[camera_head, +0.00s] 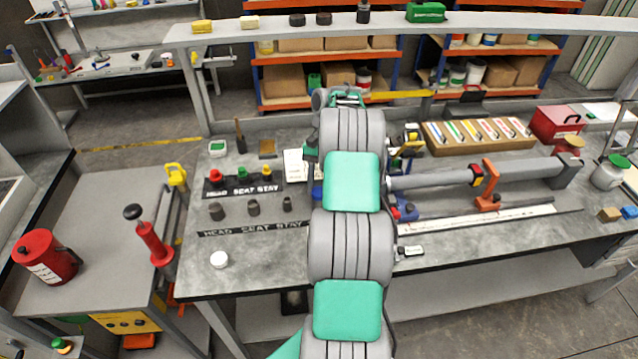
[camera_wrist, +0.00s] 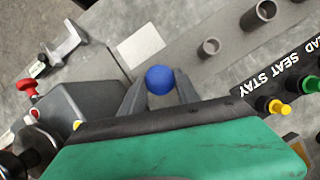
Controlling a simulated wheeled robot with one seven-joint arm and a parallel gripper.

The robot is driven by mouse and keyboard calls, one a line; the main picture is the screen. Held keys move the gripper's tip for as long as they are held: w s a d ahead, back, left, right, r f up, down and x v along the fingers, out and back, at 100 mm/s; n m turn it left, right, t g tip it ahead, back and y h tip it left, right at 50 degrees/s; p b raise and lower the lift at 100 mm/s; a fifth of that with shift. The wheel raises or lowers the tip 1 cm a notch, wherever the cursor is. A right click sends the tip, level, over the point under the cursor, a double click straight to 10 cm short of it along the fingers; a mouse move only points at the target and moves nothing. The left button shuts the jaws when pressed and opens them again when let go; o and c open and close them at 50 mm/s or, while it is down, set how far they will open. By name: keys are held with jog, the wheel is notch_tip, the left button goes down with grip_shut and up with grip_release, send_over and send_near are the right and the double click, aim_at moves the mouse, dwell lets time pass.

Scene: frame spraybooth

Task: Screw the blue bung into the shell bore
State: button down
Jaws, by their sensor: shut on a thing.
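The blue bung (camera_wrist: 159,79) shows in the wrist view as a round blue head between the fingertips of my gripper (camera_wrist: 160,92). My gripper is shut on it. The part of the bung under the head is hidden. A grey block (camera_wrist: 88,102) with a red knob stands close left of the fingers in the wrist view. I cannot make out the shell bore; whatever lies under the bung is hidden. A long grey tube (camera_head: 470,172) lies in a holder on the bench at right.
Red (camera_head: 215,176), green (camera_head: 242,173) and yellow (camera_head: 266,172) plugs stand in a labelled row. Grey sleeves (camera_head: 253,208) stand in front of them. A white round cap (camera_head: 219,259) lies at the bench's front left. A red toolbox (camera_head: 555,124) stands at the back right.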

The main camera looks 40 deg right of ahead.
jog(key=shift+s+d+m+y, duration=0.15)
jog(key=shift+m+y, duration=0.15)
jog(key=shift+m, duration=0.6)
jog(key=m+t, duration=0.1)
jog(key=m, duration=0.1)
jog(key=shift+m+t, duration=0.3)
jog(key=shift+m, duration=0.1)
jog(key=shift+s+m, duration=0.1)
jog(key=shift+m, duration=0.5)
jog(key=c, duration=0.8)
grip_release()
